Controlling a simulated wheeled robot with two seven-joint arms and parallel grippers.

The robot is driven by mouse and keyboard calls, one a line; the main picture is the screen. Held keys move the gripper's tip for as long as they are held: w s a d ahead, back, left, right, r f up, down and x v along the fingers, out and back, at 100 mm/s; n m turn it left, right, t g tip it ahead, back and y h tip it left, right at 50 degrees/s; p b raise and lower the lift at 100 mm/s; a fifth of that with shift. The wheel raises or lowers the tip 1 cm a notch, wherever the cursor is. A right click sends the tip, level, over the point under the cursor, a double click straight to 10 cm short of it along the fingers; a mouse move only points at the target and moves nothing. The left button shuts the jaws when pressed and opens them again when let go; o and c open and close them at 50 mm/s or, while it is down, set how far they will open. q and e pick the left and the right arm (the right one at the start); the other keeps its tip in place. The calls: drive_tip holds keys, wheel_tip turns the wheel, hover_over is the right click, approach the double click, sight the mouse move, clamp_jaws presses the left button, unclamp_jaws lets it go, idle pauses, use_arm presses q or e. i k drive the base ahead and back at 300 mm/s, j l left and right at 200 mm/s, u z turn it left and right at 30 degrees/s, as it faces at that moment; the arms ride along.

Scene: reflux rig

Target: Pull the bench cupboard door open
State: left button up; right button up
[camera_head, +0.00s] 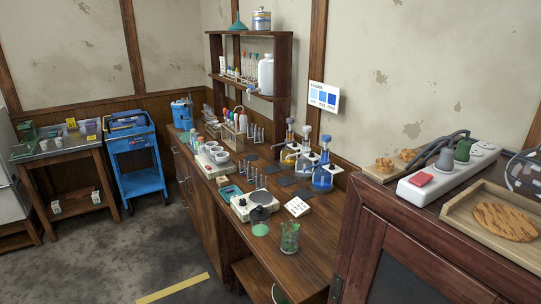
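The long wooden bench (290,255) runs along the wall in the middle of the view. The bench cupboard door (194,195) is on the bench's front face toward the far end, seen at a steep angle. It looks flush with the front, though small handles there are hard to make out. Neither of my grippers is in view, so nothing is seen touching the door.
A dark wooden cabinet (365,235) stands close at right. A blue cart (140,183) and a side table (60,150) stand at left. The grey floor before the bench is clear, with yellow tape (173,288).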

sight(205, 206)
drive_tip(key=i+j, duration=0.35)
drive_tip(key=j, duration=0.2)
drive_tip(key=i+j, duration=0.4)
drive_tip(key=j, duration=0.1)
